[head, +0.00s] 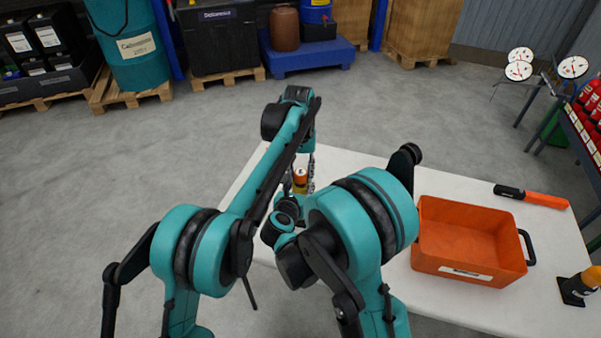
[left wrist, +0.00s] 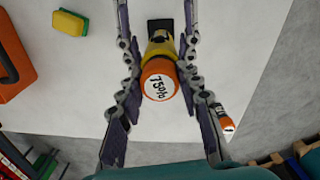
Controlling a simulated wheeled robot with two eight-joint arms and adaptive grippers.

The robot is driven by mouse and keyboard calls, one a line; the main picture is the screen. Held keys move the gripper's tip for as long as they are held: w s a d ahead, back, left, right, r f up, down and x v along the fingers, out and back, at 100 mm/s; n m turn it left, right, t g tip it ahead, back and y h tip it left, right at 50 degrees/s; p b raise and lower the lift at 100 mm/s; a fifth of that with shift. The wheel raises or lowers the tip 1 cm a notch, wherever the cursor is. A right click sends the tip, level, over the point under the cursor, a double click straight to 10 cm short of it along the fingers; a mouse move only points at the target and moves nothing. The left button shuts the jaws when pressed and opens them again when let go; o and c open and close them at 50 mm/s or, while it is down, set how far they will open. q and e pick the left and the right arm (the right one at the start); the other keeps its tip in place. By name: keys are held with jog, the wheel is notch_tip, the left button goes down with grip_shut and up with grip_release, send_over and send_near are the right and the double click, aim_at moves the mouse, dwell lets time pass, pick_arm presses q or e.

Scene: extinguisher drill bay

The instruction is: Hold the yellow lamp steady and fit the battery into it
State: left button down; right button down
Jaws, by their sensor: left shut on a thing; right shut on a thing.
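The yellow lamp (left wrist: 157,47), with its black base (left wrist: 160,24), stands on the white table. In the head view the battery (head: 300,175) shows between my arms. My left gripper (head: 304,168) comes from the far side and is shut on the battery. My right gripper (head: 292,200) comes from the near side, mostly hidden by its own arm, and is shut on the lamp. A second orange battery (left wrist: 226,122) stands near the table's edge.
An orange crate (head: 470,240) stands on the table's right half. A black-and-orange torch (head: 530,196) lies behind it. Another orange-topped thing with a black base (head: 577,287) stands at the right edge. A yellow-green sponge (left wrist: 70,22) lies on the table near the crate.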

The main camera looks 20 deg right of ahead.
pick_arm(q)
jog(key=shift+f, duration=0.15)
jog(key=c, duration=1)
grip_release()
jog(key=shift+o, duration=0.2)
notch_tip(320, 180, up, 12)
jog(key=shift+a, duration=0.15)
pick_arm(e)
jog(key=c, duration=0.8)
grip_release()
